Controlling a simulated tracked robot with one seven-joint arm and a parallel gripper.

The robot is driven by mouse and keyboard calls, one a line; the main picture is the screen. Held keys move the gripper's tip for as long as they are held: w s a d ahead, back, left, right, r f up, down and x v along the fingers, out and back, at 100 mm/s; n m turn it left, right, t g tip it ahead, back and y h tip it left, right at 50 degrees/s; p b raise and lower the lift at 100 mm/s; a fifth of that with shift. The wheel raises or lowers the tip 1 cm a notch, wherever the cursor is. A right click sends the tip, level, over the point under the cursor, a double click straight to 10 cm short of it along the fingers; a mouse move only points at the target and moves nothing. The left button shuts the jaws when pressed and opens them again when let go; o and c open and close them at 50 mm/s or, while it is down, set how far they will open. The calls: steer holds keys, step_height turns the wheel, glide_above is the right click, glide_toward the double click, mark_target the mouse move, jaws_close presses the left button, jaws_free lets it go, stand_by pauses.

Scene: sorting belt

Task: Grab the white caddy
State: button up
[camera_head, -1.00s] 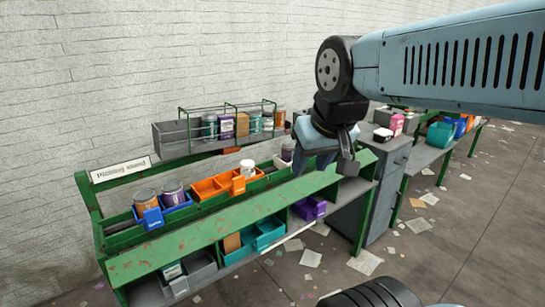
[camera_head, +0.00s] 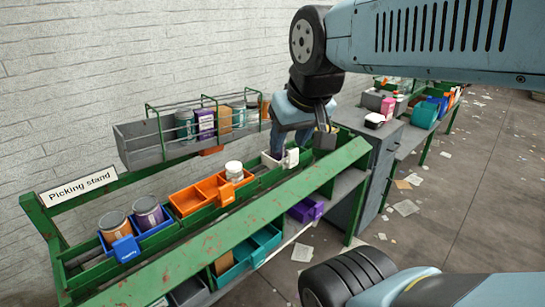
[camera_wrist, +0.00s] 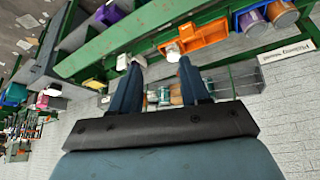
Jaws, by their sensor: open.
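The white caddy (camera_head: 291,158) sits in the green rack at the right end of its upper row, partly hidden behind my gripper. A dark item seems to stand in it. My gripper (camera_head: 298,138) is open and empty and hangs over that end of the rack. In the wrist view, the white caddy (camera_wrist: 123,61) shows by the left fingertip of my gripper (camera_wrist: 158,63), partly covered by that finger. I cannot tell whether they touch.
An orange caddy (camera_head: 181,202) with a white-lidded jar (camera_head: 234,171) is left of the white caddy. A blue caddy (camera_head: 157,238) with two tins is farther left. A grey wire-railed shelf (camera_head: 140,142) runs behind. A grey cabinet (camera_head: 378,180) stands right.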

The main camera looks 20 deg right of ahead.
steer(key=o, duration=0.3)
steer(key=shift+w+f, duration=0.15)
steer(key=shift+f, duration=0.2)
steer(key=o, duration=0.4)
steer(key=w+f+m+g+y, duration=0.1)
steer(key=w+a+f+m+g, duration=0.1)
steer(key=f, duration=0.1)
steer(key=shift+w+a+f+m+g+y, duration=0.15)
steer(key=shift+f+m+g+y, duration=0.1)
steer(key=shift+m+g+y, duration=0.15)
steer(key=w+f+m+g+y, duration=0.2)
steer(key=w+f+m+y, duration=0.2)
steer(key=m+t, duration=1.6)
steer(key=m, duration=0.9)
glide_toward(295, 157)
steer(key=x, duration=0.3)
steer(key=shift+w+d+r, duration=0.15)
steer(key=shift+w+d, duration=0.1)
steer(key=shift+a+x, duration=0.2)
steer(key=shift+x, duration=0.95)
steer(key=shift+a+x, duration=0.15)
steer(key=shift+x, duration=0.95)
steer(key=shift+w+a, duration=0.1)
steer(key=shift+w, duration=0.25)
